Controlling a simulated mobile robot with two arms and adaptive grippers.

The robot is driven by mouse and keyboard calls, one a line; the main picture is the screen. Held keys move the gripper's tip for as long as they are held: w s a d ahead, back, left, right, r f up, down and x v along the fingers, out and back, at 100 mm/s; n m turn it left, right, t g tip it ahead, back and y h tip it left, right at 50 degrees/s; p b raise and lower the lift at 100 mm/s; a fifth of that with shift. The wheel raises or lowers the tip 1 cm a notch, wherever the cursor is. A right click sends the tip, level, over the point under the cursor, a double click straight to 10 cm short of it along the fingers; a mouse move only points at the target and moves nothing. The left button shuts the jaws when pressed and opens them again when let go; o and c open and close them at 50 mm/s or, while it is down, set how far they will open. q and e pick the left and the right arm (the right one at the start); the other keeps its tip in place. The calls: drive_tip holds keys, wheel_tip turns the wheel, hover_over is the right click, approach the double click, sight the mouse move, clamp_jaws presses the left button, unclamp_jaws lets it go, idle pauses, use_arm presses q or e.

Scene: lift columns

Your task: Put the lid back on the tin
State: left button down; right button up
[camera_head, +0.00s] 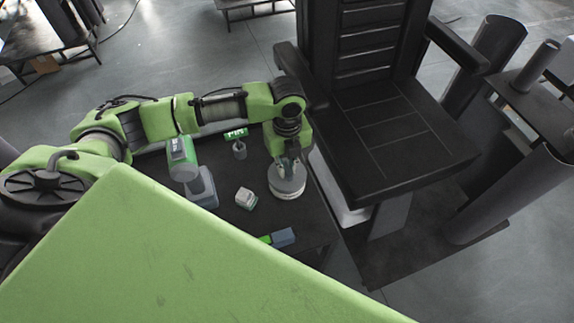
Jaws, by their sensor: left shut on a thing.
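My left gripper (287,163) points down over the right part of a dark low table (225,222). It is shut on the top of a round grey lid (279,180). Right below the lid shows a pale round rim, which looks like the tin (288,195). The lid and tin line up from this view. I cannot tell whether the lid touches the tin or hovers just above it, because the gripper and lid hide the joint. My right gripper is not in view.
My green body covers the lower left.

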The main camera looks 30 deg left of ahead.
use_arm(q)
drive_tip(key=c, duration=2)
unclamp_jaws()
drive_tip(key=o, duration=0.5)
drive_tip(key=shift+r, duration=0.15)
wheel_tip(320, 180, up, 7)
drive_tip(key=p, duration=0.8)
